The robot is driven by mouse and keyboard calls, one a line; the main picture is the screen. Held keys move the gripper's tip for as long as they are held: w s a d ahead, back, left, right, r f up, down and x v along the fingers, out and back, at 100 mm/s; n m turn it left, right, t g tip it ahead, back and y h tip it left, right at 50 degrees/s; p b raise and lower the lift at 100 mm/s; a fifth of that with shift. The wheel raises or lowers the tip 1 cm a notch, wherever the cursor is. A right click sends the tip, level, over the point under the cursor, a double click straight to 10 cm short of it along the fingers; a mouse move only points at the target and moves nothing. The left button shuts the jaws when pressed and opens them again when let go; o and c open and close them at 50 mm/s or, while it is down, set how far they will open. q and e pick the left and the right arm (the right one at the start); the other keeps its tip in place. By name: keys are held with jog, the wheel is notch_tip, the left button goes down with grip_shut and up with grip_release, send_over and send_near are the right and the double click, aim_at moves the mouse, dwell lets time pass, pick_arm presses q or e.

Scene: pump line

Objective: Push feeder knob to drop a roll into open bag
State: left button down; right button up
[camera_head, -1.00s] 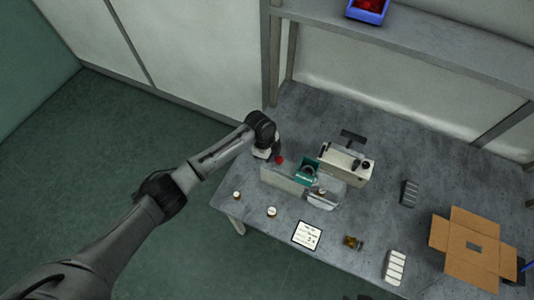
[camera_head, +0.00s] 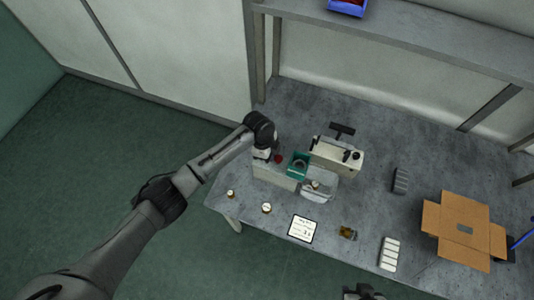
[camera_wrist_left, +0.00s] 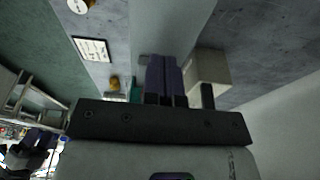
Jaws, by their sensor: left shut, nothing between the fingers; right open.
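The feeder is a pale block (camera_head: 273,178) with a teal-green part (camera_head: 298,164) and a red knob (camera_head: 279,159) at its back left. My left gripper (camera_head: 264,156) is just left of the knob; contact cannot be told. In the left wrist view its dark fingers (camera_wrist_left: 163,78) are shut with nothing between them. A clear, shiny bag (camera_head: 320,186) lies at the right of the feeder, with a small item at its mouth; its contents are unclear. My right gripper (camera_head: 363,291) is open at the bottom edge, away from the feeder.
A beige machine (camera_head: 336,157) stands right behind the bag. A shelf overhangs the back.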

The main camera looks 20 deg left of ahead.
dwell(0.5)
pick_arm(q)
jog(key=shift+w+a, duration=0.1)
jog(key=shift+a, duration=0.85)
jog(key=shift+w+a+p, duration=0.15)
jog(key=shift+a+p, duration=0.25)
jog(key=shift+a, duration=1.05)
jog(key=shift+w+a, duration=0.15)
jog(key=shift+a, duration=1.15)
jog(key=shift+w+a, duration=0.1)
jog(key=shift+a, duration=1.2)
jog(key=shift+r, duration=0.1)
notch_tip(320, 180, up, 8)
jog(key=p, duration=0.7)
jog(key=shift+p, duration=0.3)
